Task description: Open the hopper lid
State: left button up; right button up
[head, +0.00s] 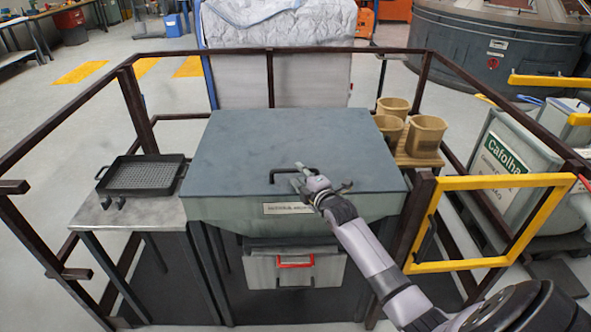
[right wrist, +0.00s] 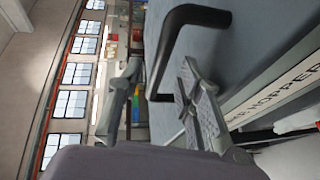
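The hopper lid (head: 290,140) is a flat dark grey panel lying shut on the grey hopper (head: 235,213). A black bar handle (head: 283,174) stands on the lid near its front edge. My right gripper (head: 306,176) is at the front edge, just right of the handle. In the right wrist view its two fingers (right wrist: 160,75) are spread apart, and the handle (right wrist: 172,48) appears between them. I cannot tell whether a finger touches it. My left gripper is not in view.
A side table (head: 130,215) with a black mesh tray (head: 142,175) stands left. Several tan buckets (head: 427,135) stand on a wooden stand at right. Brown rails (head: 270,52) surround the hopper, with a yellow gate frame (head: 490,182) at front right.

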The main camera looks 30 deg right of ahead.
aim_at(297, 172)
jog(key=shift+x, duration=1.8)
grip_shut()
